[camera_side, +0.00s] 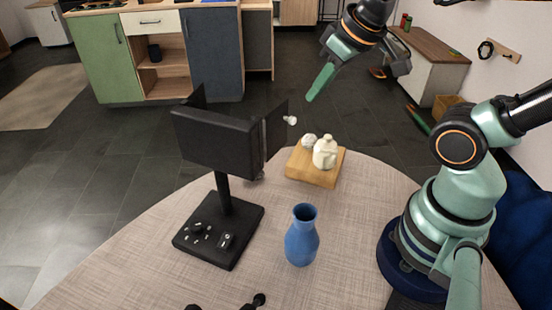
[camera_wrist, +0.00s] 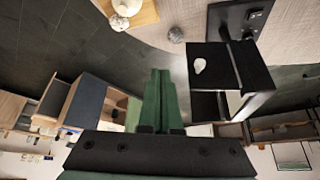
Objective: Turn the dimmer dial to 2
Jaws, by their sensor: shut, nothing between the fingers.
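A black lamp (camera_side: 215,145) with a boxy head and flaps stands on the table. Its square base (camera_side: 235,215) carries a small round black knob, seemingly the dimmer dial (camera_side: 197,227), with small white marks around it, and a second control (camera_side: 226,240) to its right. The marks are too small to read. In the wrist view the lamp base (camera_wrist: 222,20) is upside down at the top right, partly cut off. My gripper (camera_side: 311,97) has green fingers, shut and empty, high above the table's back edge, well away from the dial. The fingers also show in the wrist view (camera_wrist: 160,75).
A blue vase (camera_side: 302,240) stands right of the lamp base. A wooden board (camera_side: 312,175) with a cream jar (camera_side: 325,153) and a white round item (camera_side: 309,140) is behind it. Black objects (camera_side: 258,300) lie at the front edge. The lamp head overhangs the base.

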